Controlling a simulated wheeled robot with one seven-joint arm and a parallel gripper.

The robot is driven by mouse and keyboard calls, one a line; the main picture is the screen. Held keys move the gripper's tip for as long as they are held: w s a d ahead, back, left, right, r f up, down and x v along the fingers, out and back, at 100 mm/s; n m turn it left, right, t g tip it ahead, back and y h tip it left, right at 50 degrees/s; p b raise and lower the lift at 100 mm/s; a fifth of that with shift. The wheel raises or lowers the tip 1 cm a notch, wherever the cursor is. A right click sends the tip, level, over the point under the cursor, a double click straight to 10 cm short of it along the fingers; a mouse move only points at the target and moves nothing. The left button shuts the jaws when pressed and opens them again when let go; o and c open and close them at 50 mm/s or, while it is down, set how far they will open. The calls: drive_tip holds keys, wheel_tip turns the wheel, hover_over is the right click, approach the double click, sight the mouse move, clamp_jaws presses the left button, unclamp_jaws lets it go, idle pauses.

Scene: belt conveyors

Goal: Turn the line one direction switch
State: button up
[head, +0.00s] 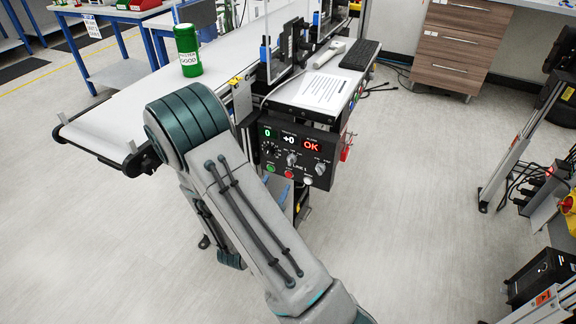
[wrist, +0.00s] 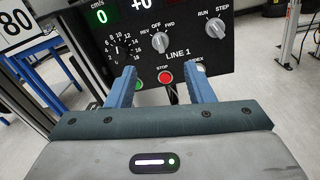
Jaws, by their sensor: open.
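The line one control panel (head: 278,143) hangs on the conveyor's side and fills the top of the wrist view. Its direction switch (wrist: 160,42) is a grey knob marked REV, OFF and FWD, above the words LINE 1. It seems to point near OFF, but the mark is small. The switch also shows in the head view (head: 291,159). My gripper (wrist: 157,75) is open and empty, its two blue fingers apart, in front of and below the switch.
A speed dial (wrist: 117,48) sits left of the switch and a RUN/STEP knob (wrist: 215,28) right of it. A red STOP button (wrist: 165,76) lies between the fingers. Fingers partly cover the neighbouring buttons. A green canister (head: 188,52) stands on the belt (head: 110,118).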

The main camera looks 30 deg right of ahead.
sight(290, 163)
drive_tip(key=x, duration=1)
drive_tip(key=shift+d, duration=0.15)
drive_tip(key=c, duration=1)
